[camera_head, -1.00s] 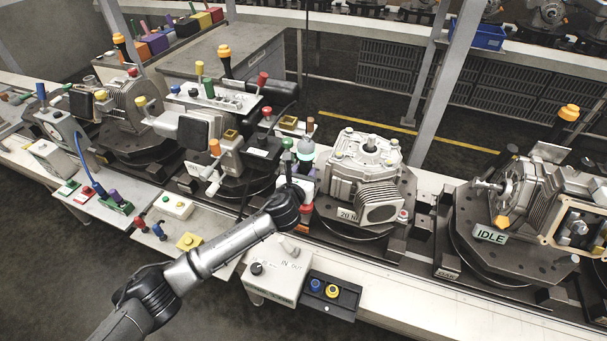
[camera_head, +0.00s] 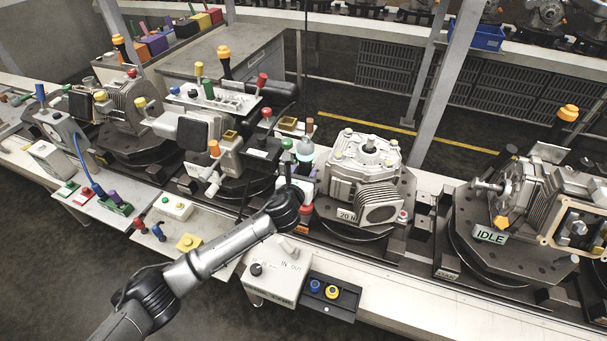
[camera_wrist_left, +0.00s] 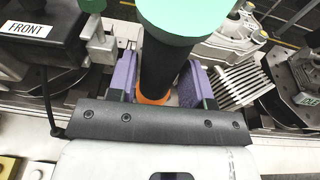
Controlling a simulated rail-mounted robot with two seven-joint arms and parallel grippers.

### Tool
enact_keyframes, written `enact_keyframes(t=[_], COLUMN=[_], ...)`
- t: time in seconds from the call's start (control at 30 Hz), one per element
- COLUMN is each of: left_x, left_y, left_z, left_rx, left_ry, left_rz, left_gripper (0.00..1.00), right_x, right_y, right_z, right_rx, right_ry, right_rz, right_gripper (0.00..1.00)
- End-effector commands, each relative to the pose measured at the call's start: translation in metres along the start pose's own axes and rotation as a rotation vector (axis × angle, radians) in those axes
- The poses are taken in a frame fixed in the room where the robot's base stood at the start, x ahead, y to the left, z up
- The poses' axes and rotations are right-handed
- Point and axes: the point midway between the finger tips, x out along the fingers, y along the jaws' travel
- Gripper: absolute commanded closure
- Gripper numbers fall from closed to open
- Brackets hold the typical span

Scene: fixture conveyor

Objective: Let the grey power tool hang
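What looks like the power tool stands upright in the left wrist view, with a dark body (camera_wrist_left: 163,65), a broad teal top and an orange ring low down. In the head view its pale teal top (camera_head: 304,150) shows below a thin dark cable, beyond the end of my left arm. My left gripper (camera_wrist_left: 160,88) has its two purple finger pads on either side of the dark body. The pads are very close to it; I cannot tell whether they press on it. My right gripper is not in view.
A grey gear housing (camera_head: 365,170) sits on a round fixture just right of the tool. A machine marked IDLE (camera_head: 489,234) is farther right. A control box (camera_head: 277,275) stands on the front ledge below the arm. Fixtures with coloured knobs crowd the left.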

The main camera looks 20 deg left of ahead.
Motion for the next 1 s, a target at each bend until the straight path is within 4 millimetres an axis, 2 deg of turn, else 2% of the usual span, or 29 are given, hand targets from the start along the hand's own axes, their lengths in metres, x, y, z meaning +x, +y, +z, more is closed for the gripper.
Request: enact_keyframes(t=[0.37,0.67,1.0], left_x=[0.0,0.0,-0.0035], left_y=[0.0002,0.0001,0.0004], left_z=[0.0,0.0,-0.0025], left_rx=[0.0,0.0,0.001], left_ry=[0.0,0.0,0.004], left_rz=[0.0,0.0,0.001], left_gripper=[0.54,0.25,0.24], right_x=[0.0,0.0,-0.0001], right_y=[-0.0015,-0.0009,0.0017], right_z=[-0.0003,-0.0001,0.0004], right_rx=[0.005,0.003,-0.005], right_ry=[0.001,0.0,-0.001], right_rz=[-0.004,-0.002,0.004], right_gripper=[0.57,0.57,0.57])
